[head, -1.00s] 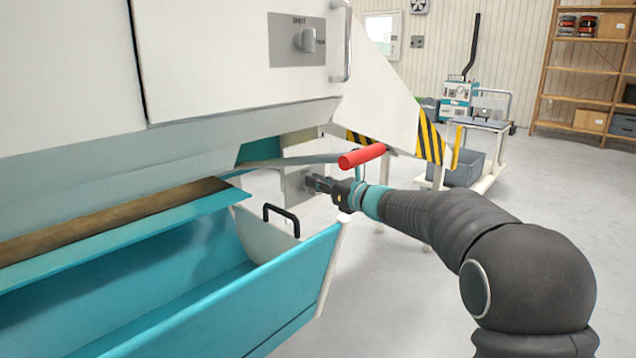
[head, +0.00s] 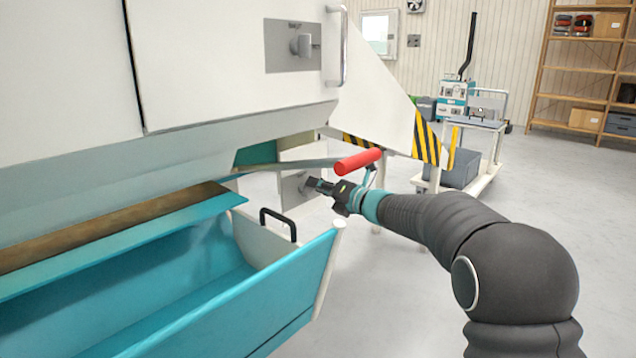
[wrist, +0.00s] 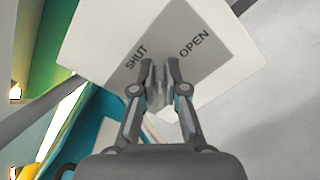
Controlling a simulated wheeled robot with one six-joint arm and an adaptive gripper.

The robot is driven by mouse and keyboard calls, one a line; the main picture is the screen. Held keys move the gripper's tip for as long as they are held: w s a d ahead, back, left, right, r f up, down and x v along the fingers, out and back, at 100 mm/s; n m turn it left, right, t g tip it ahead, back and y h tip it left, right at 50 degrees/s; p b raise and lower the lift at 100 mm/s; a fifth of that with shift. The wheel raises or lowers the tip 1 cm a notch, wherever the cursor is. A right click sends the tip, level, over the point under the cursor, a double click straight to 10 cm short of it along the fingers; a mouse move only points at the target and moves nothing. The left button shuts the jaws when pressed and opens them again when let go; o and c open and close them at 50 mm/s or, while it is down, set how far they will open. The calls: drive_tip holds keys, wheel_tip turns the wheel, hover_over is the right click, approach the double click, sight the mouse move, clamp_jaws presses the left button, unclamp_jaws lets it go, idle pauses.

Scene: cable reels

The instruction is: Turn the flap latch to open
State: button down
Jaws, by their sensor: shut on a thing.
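The flap latch is a small grey knob (wrist: 158,88) on a grey plate (wrist: 170,42) marked SHUT and OPEN, fixed to a white panel. In the wrist view my gripper (wrist: 159,72) is shut on the knob, with a finger on each side. The knob points up the picture, between the two words, and the fingers hide part of it. In the head view my gripper (head: 315,184) reaches in from the right to the plate (head: 294,189), below the machine's body; the knob is mostly hidden there.
A red bar handle (head: 358,161) sits just above my gripper. A teal bin (head: 290,285) with a black handle (head: 279,220) is at lower left. Another knob (head: 301,45) is on the upper white panel. Open floor lies right; a cart (head: 484,180) stands further back.

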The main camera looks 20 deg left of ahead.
drive_tip(key=m+p, duration=0.1)
drive_tip(key=m, duration=0.1)
drive_tip(key=m+p, duration=0.1)
drive_tip(key=m, duration=0.1)
drive_tip(key=shift+a+f+m, duration=0.1)
drive_tip(key=shift+f+m, duration=0.1)
drive_tip(key=shift+m, duration=0.1)
drive_tip(key=shift+w+f+m+p, duration=0.15)
drive_tip(key=shift+m+p, duration=0.1)
drive_tip(key=shift+m, duration=0.4)
drive_tip(key=shift+s+f+m+p, duration=0.1)
drive_tip(key=shift+m+p, duration=0.2)
drive_tip(key=shift+m, duration=0.3)
drive_tip(key=shift+w+f+m+p, duration=0.15)
drive_tip(key=shift+m+p, duration=0.1)
drive_tip(key=shift+m, duration=0.4)
drive_tip(key=shift+s, duration=0.1)
drive_tip(key=c, duration=1.3)
unclamp_jaws()
drive_tip(key=shift+c, duration=0.2)
drive_tip(key=shift+o, duration=0.7)
drive_tip(key=shift+a, duration=0.15)
drive_tip(key=shift+f, duration=0.1)
